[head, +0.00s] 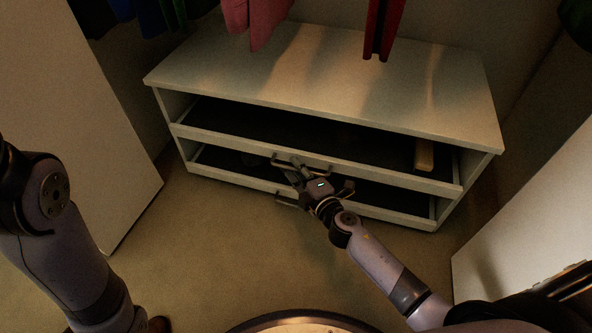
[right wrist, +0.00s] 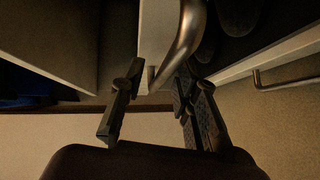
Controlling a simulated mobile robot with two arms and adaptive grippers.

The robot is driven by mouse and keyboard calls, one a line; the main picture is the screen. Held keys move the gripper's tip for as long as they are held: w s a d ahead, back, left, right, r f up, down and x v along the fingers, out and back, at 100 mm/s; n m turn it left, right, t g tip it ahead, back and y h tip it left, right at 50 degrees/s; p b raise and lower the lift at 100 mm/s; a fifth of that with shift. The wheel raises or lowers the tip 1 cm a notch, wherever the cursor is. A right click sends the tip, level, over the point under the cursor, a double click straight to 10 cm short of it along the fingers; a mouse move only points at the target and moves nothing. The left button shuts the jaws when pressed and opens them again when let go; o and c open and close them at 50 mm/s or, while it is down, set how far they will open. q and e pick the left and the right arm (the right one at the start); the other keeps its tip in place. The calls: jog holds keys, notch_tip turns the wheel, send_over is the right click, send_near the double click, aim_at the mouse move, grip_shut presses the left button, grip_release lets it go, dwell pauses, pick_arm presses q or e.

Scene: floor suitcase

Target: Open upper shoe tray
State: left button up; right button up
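The upper shoe tray (head: 390,173) is a white-fronted tray under the top of a low white cabinet (head: 330,70). Its dark inside shows through the gap above its front. A metal bar handle (head: 318,168) is on its front; a curved metal handle shows close up in the right wrist view (right wrist: 186,38). My right gripper (head: 290,170) is at this handle. Its fingers (right wrist: 158,100) are spread, with the handle's lower end between or just ahead of them; contact is unclear. My left arm is at the left edge, and its gripper is out of view.
The lower tray (head: 395,213) has its own handle (head: 287,202), near my right gripper. A beige object (head: 424,155) lies in the upper tray. White panels stand left (head: 75,120) and right (head: 530,215). Clothes (head: 262,22) hang above. Floor before the cabinet is clear.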

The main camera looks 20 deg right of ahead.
jog(key=shift+w, duration=0.3)
jog(key=shift+c, duration=0.4)
grip_shut()
dwell(0.4)
